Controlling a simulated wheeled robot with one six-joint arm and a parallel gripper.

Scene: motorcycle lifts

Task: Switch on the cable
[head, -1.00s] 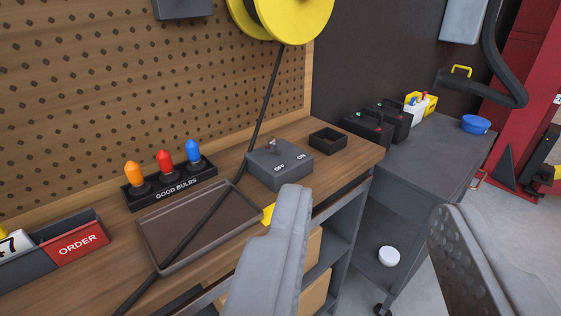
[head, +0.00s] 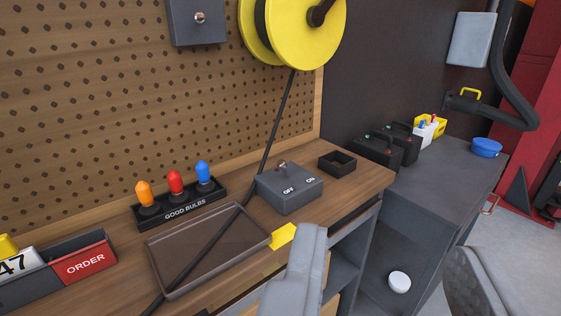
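A grey switch box (head: 288,190) marked OFF and ON sits on the wooden bench. Its small metal lever (head: 282,166) stands up from the top, nearer the OFF word than the ON word. A black cable (head: 277,122) hangs from a yellow reel (head: 312,30), passes beside the box and runs across a brown tray (head: 162,270). My gripper (head: 385,285) shows as two grey fingers spread wide at the bottom of the view. It is open and empty, in front of and below the box, touching nothing that I can see.
A rack of orange, red and blue bulbs (head: 190,207) stands left of the box. A small black open box (head: 338,163) stands right of it. A yellow piece (head: 283,236) is at the bench's front edge. A dark cart (head: 440,170) holds black cases and a blue bowl (head: 487,148).

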